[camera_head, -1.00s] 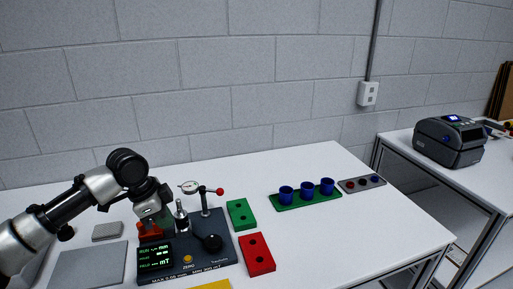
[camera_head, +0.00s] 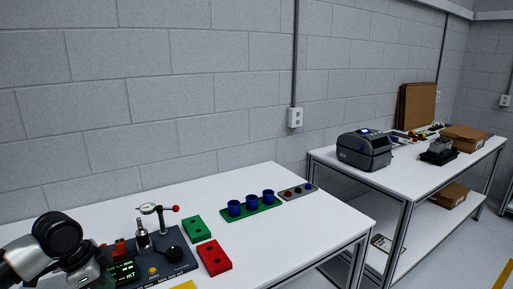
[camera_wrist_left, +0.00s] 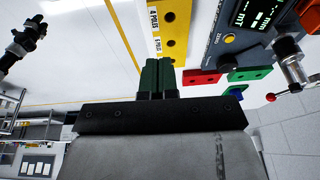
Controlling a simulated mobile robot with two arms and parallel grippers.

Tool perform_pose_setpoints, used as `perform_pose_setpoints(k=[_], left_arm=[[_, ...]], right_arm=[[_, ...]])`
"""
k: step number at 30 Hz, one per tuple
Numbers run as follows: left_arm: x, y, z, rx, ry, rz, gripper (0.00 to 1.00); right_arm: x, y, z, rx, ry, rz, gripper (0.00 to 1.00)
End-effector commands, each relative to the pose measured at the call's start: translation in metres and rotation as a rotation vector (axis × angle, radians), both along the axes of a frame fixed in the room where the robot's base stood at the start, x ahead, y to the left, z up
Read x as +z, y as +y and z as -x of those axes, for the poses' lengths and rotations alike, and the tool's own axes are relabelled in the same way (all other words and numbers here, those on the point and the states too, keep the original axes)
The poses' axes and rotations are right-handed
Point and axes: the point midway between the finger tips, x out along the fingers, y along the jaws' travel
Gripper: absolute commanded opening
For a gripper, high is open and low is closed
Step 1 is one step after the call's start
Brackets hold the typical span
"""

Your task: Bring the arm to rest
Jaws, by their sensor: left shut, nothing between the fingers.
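My left arm comes in at the bottom left of the head view, with its dark wrist joint beside the tester (camera_head: 165,262). Its fingertips cannot be made out there. In the left wrist view my left gripper (camera_wrist_left: 157,75) has its two green fingers together, with nothing between them. The fingertips are in front of the white table and the yellow block (camera_wrist_left: 176,30), apart from the tester (camera_wrist_left: 245,22). The tester has a lit display, a dial gauge (camera_head: 149,208) and a dark knob.
A green block (camera_head: 196,228) and a red block (camera_head: 214,257) lie right of the tester. Several blue cups stand on a green tray (camera_head: 233,217), near a grey tray (camera_head: 298,194). A printer (camera_head: 364,152) stands on another table. The front right of my table is clear.

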Motion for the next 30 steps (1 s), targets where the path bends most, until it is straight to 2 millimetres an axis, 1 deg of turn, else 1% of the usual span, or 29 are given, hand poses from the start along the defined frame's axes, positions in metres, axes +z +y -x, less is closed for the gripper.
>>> perform_pose_setpoints(k=[8, 14, 17, 20, 21, 23, 24, 26, 27, 30], left_arm=[[-0.040, -0.038, 0.014, -0.032, 0.007, -0.012, 0.00], [-0.080, -0.078, 0.037, -0.039, 0.000, -0.007, 0.00], [-0.101, -0.103, 0.055, -0.025, -0.010, 0.010, 0.00], [-0.124, -0.131, 0.082, 0.020, -0.023, 0.042, 0.00], [-0.132, -0.142, 0.096, 0.052, -0.030, 0.058, 0.00], [-0.142, -0.155, 0.116, 0.121, -0.039, 0.083, 0.00], [-0.147, -0.160, 0.129, 0.175, -0.044, 0.095, 0.00], [-0.152, -0.164, 0.146, 0.258, -0.050, 0.107, 0.00], [-0.154, -0.164, 0.156, 0.311, -0.052, 0.111, 0.00], [-0.158, -0.161, 0.178, 0.430, -0.052, 0.111, 0.00]], right_arm=[[0.000, 0.000, -0.004, 0.000, -0.005, 0.000, 0.43], [0.000, 0.000, -0.002, 0.000, -0.002, 0.001, 0.43], [0.000, 0.000, 0.002, 0.000, 0.005, 0.001, 0.43], [-0.001, 0.000, 0.005, 0.000, 0.009, 0.001, 0.43], [-0.001, 0.000, 0.005, 0.000, 0.010, 0.001, 0.43], [-0.001, 0.000, 0.005, 0.000, 0.009, 0.001, 0.43], [-0.001, 0.000, 0.005, 0.000, 0.009, 0.001, 0.43], [0.000, 0.000, 0.004, 0.000, 0.008, 0.001, 0.43], [0.000, 0.000, 0.004, 0.000, 0.008, 0.001, 0.43], [0.000, 0.000, 0.004, -0.001, 0.008, 0.001, 0.43]])
